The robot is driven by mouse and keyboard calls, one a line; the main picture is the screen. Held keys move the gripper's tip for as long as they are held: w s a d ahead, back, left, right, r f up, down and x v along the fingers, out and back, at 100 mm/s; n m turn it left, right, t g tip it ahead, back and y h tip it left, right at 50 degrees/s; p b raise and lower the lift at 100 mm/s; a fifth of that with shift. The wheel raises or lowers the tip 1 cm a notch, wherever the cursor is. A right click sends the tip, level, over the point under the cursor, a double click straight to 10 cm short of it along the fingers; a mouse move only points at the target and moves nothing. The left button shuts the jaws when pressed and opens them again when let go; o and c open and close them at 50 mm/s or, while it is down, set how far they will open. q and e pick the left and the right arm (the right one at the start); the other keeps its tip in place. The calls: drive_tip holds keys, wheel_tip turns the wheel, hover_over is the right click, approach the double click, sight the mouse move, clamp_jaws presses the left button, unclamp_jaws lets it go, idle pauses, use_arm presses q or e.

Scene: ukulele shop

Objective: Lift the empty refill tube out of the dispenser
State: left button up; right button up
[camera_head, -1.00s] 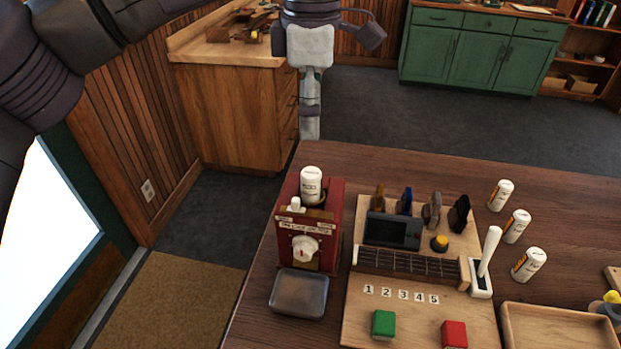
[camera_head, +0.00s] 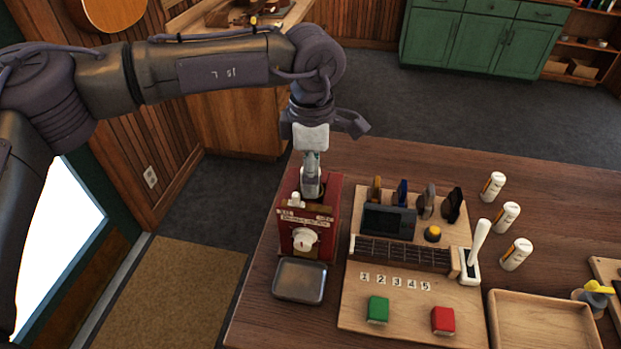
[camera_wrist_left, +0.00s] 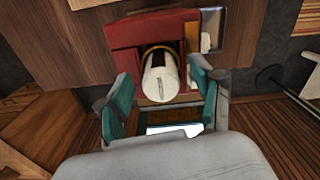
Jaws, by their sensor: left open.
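The red dispenser (camera_head: 308,225) stands at the left part of the table, with a white knob on its front. The white refill tube (camera_wrist_left: 160,82) sits upright in a round opening in the dispenser's top, as the left wrist view shows. In the head view my gripper hides most of it. My left gripper (camera_head: 311,180) points down right over the tube. In the left wrist view its two teal-padded fingers (camera_wrist_left: 163,95) are spread wide on either side of the tube, with gaps on both sides. My right gripper is not in view.
A metal tray (camera_head: 300,281) sits in front of the dispenser. To the right is a wooden board (camera_head: 410,312) with a small screen, a white lever (camera_head: 478,245), green and red blocks. Several white tubes (camera_head: 506,216) stand farther right, near an empty wooden tray (camera_head: 541,325).

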use_arm(q)
drive_tip(key=c, duration=1.2)
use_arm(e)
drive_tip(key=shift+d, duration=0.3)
use_arm(q)
drive_tip(key=shift+r, duration=0.15)
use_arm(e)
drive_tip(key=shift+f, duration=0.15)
